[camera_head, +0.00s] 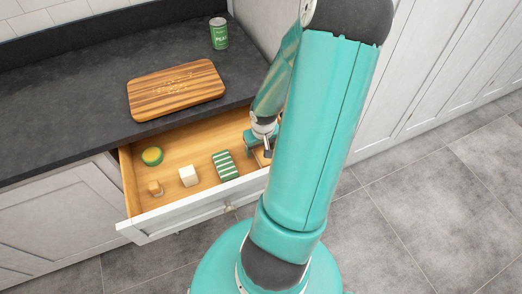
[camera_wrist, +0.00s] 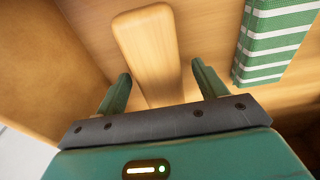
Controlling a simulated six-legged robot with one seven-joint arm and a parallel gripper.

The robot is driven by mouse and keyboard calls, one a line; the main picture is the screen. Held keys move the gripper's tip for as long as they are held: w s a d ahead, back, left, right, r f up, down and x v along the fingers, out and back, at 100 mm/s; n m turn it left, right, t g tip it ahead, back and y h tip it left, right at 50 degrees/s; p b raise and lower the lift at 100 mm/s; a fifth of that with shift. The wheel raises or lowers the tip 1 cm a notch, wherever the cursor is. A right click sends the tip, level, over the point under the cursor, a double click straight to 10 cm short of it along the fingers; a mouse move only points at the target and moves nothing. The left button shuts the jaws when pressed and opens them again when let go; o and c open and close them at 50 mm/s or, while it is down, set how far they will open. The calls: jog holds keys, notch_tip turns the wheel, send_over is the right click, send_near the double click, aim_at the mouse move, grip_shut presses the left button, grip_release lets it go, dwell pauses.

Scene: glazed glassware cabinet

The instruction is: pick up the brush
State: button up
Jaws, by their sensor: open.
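A light wooden piece with a rounded end, which looks like the brush's handle (camera_wrist: 150,42), lies in the open drawer in the wrist view. Its lower end is hidden behind my gripper's palm, and no bristles show. My gripper (camera_wrist: 160,74) is open, with one green finger on each side of the handle and gaps on both sides. In the head view my gripper (camera_head: 260,144) is down at the right end of the drawer, and my arm hides most of that corner.
The open drawer (camera_head: 178,217) also holds a green-and-white striped cloth (camera_head: 225,165), a white block (camera_head: 188,176), a small wooden item (camera_head: 155,188) and a yellow-green round item (camera_head: 152,156).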

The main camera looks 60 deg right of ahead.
jog(key=c, duration=1.1)
jog(key=shift+r, duration=0.1)
notch_tip(320, 180, up, 10)
jog(key=shift+f, duration=0.1)
